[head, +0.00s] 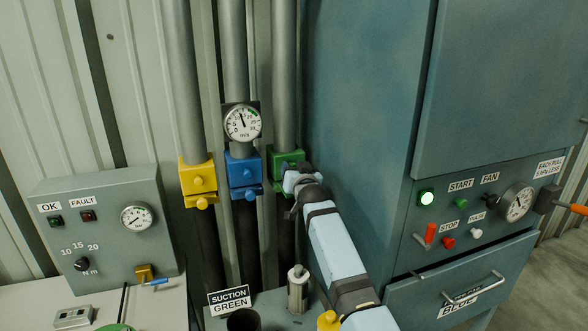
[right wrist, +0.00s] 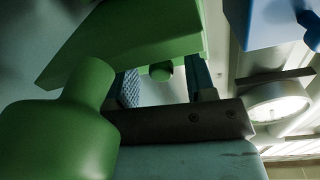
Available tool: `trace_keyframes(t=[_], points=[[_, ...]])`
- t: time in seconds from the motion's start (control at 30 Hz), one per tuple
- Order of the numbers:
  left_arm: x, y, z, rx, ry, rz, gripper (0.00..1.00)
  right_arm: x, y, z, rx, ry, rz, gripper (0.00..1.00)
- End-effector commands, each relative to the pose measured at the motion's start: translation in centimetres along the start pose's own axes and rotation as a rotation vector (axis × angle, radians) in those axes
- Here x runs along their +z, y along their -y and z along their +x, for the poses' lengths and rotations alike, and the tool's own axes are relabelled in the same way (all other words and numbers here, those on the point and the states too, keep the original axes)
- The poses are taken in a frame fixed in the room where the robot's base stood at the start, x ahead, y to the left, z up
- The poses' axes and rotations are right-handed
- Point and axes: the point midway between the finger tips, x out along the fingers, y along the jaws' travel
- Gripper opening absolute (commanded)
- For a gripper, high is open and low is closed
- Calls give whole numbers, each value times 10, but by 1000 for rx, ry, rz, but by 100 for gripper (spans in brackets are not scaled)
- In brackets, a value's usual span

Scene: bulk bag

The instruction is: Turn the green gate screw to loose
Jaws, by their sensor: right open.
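The green gate (head: 287,158) sits on the right-hand pipe, partly hidden by my right gripper (head: 296,177). In the right wrist view the green gate (right wrist: 130,45) is close, with a large green knob (right wrist: 65,120) in the near left. A small green screw head (right wrist: 160,72) shows between the two fingers of my right gripper (right wrist: 164,85). The fingers are open, one on each side of it; I cannot tell whether they touch it. My left gripper is not in view.
The blue gate (head: 244,172) and yellow gate (head: 198,176) stand to the left. An air-speed gauge (head: 242,122) is above the blue gate. A large teal cabinet (head: 365,120) stands close on the right. A grey box (head: 100,225) is at the left.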

Motion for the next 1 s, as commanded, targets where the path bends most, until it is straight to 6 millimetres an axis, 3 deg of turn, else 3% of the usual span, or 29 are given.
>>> trace_keyframes(t=[0.13,0.37,0.67,1.0], points=[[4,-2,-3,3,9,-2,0,0,0,0,0,0,0,50],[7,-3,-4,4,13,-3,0,0,0,0,0,0,0,1],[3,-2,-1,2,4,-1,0,1,0,0,-1,-1,-28,1],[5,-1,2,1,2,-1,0,2,0,0,-3,-16,-230,1]])
